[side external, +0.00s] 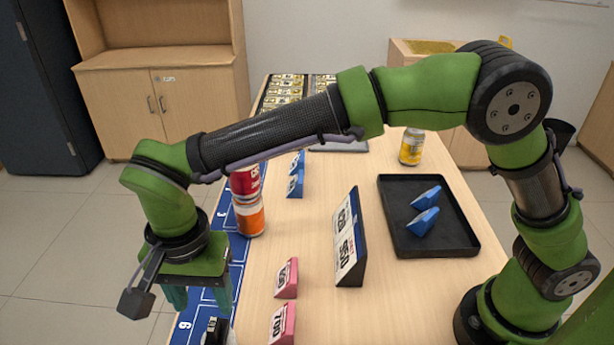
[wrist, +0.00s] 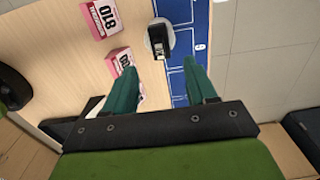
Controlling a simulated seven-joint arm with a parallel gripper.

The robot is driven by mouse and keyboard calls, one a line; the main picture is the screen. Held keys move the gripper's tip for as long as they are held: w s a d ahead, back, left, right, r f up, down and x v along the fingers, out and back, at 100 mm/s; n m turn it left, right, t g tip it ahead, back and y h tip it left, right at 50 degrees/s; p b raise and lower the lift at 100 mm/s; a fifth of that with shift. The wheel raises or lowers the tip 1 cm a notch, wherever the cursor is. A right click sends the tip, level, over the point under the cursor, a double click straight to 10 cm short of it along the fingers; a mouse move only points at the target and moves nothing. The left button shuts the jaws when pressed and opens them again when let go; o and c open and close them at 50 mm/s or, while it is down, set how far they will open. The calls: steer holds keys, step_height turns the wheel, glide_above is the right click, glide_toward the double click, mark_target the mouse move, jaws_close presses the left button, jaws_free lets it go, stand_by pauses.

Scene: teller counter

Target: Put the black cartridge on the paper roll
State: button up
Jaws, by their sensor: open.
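The black cartridge (wrist: 157,43) with a pale label shows in the wrist view over the white round paper roll (wrist: 168,33); it appears to rest on top of the roll. In the side view the cartridge (side external: 213,331) is at the bottom edge, partly cut off, with little of the roll visible. My gripper (side external: 198,300) is open and empty above the counter's left edge, near the cartridge. In the wrist view my gripper (wrist: 157,70) has its two green fingers spread apart, with the cartridge lying beyond the gap between them.
Pink number blocks (side external: 286,278) stand right of the gripper. A larger price sign (side external: 349,240) stands mid-counter. A red can above an orange one (side external: 249,218) is behind the gripper. A black tray (side external: 456,238) holds blue blocks. A yellow can (side external: 411,148) stands farther back.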

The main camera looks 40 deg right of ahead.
mark_target(213, 323)
steer(key=w+d+r+n+t+y, duration=0.1)
steer(key=d+r, duration=0.5)
steer(key=d, duration=0.3)
steer(key=w+d+r+n+t+y, duration=0.1)
steer(key=d+r, duration=0.4)
steer(key=d, duration=0.3)
steer(key=s+d+f+n+t, duration=0.1)
steer(key=s+d+t, duration=0.1)
steer(key=s+d, duration=0.3)
steer(key=s+d+f+n+t, duration=0.1)
steer(key=s+d, duration=0.4)
steer(key=d, duration=0.7)
steer(key=shift+d+n+t, duration=0.15)
steer(key=shift+n+t, duration=0.35)
steer(key=shift+t, duration=0.6)
steer(key=shift+s+r, duration=0.1)
